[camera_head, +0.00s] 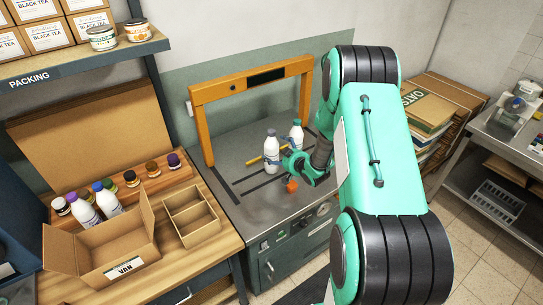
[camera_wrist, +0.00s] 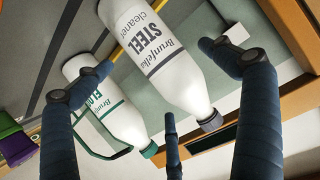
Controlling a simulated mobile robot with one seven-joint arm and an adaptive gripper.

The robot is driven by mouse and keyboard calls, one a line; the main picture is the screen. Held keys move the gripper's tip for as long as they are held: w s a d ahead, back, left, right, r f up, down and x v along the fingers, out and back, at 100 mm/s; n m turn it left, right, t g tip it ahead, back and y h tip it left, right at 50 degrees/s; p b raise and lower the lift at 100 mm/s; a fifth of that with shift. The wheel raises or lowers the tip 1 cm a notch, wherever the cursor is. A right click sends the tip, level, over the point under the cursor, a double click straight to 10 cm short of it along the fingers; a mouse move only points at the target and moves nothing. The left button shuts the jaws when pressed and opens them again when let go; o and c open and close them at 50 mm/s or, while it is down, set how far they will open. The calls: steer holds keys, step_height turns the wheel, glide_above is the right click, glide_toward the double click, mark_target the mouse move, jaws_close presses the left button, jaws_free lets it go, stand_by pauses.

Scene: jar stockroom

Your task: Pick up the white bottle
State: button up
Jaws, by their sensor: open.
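Two white bottles stand on the grey bench under an orange frame. The nearer one, the grey-capped white bottle (camera_head: 271,153), is labelled "STEEL cleaner" and fills the upper middle of the wrist view (camera_wrist: 158,45). The green-capped white bottle (camera_head: 296,134) stands behind it to the right; in the wrist view (camera_wrist: 100,100) it is at the left, its label partly hidden by a finger. My gripper (camera_head: 288,160) is beside the grey-capped bottle. In the wrist view its dark fingers (camera_wrist: 160,75) are spread, with the grey-capped bottle showing between them. I cannot tell whether any finger touches it.
The orange frame (camera_head: 250,82) arches over the bench (camera_head: 240,195). A small orange object (camera_head: 292,186) lies near my gripper. At left, an open carton (camera_head: 105,255), a divided box (camera_head: 191,215) and several jars and bottles stand on a wooden table.

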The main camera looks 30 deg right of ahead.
steer(key=shift+b+x, duration=0.45)
steer(key=shift+x, duration=1.7)
steer(key=shift+c, duration=0.6)
steer(key=c, duration=1.8)
